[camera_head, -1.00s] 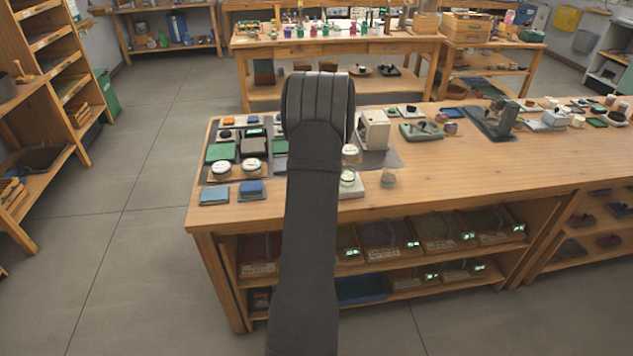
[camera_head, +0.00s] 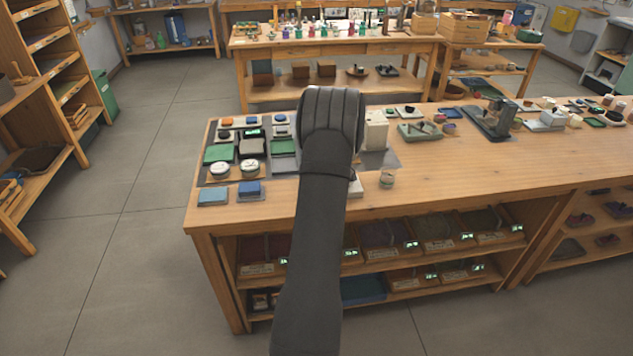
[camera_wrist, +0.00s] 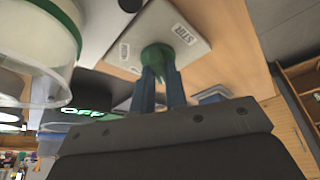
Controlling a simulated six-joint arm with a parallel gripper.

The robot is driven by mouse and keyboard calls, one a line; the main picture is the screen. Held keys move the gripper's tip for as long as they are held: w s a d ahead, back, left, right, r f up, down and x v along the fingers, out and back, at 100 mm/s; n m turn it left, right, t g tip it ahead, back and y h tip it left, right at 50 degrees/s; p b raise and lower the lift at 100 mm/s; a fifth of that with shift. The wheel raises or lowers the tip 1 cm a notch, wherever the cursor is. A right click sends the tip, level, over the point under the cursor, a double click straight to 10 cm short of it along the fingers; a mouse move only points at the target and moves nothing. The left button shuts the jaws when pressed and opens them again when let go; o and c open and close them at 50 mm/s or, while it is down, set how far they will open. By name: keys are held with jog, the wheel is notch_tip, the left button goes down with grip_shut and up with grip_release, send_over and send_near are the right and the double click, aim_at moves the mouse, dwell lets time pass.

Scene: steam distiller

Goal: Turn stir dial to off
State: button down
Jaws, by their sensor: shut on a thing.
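In the wrist view, a small green dial (camera_wrist: 157,54) sits on a light grey plate (camera_wrist: 197,48). A label on the plate reads STIR. The two blue fingers of my gripper (camera_wrist: 160,76) are shut on the dial, one on each side. The fingers partly cover the dial, so I cannot read its pointer setting. A dark display (camera_wrist: 83,114) near the plate shows OFF in green letters; I cannot tell which control it belongs to. In the head view, my wrist hides the gripper and the dial.
In the wrist view, a clear rounded vessel with a green rim (camera_wrist: 62,22) stands close at the upper left. The bench's front right is clear.

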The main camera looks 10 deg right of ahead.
jog(key=shift+n, duration=0.3)
jog(key=c, duration=1.4)
grip_release()
jog(key=shift+c, duration=0.2)
jog(key=v, duration=1.7)
jog(key=shift+r, duration=0.3)
jog(key=shift+w, duration=0.1)
jog(key=x, duration=1.7)
jog(key=shift+f, duration=0.3)
